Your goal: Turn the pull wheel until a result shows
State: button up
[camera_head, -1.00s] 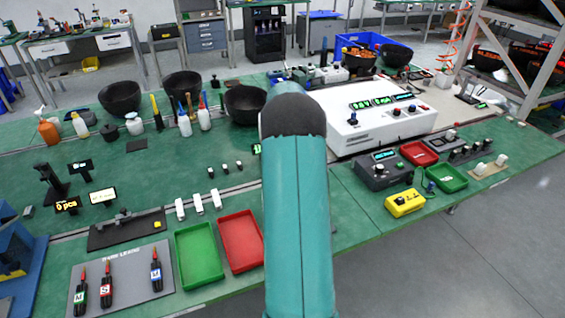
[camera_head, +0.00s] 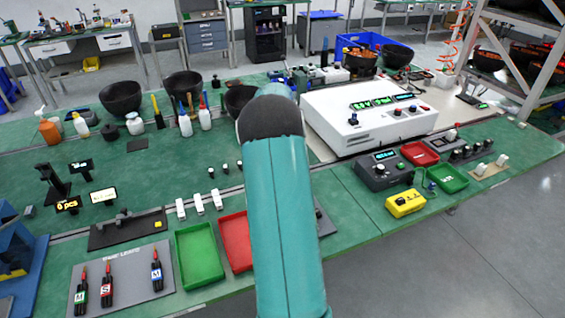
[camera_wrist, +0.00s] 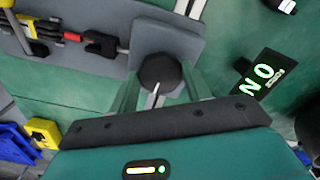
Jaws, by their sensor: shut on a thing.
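In the wrist view, the pull wheel (camera_wrist: 160,73) appears as a dark round knob in front of a grey plate (camera_wrist: 178,40). My gripper (camera_wrist: 158,88) is shut on this wheel, one finger on each side of it. A thin pale bar shows between the fingers. A black display (camera_wrist: 257,77) to the right shows large green characters, turned sideways, that look like "N" and "O", with small text beside them. In the head view, my teal arm hides the wheel and my gripper.
Red tools with black parts (camera_wrist: 95,42) lie at upper left in the wrist view. A green tray (camera_head: 200,256) and a partly hidden red tray (camera_head: 235,240) lie left of my arm. A white tester (camera_head: 365,118) and yellow box (camera_head: 405,203) stand to the right.

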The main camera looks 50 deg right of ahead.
dwell(0.3)
jog(key=o, duration=1)
notch_tip(320, 180, up, 14)
jog(key=shift+f, duration=0.1)
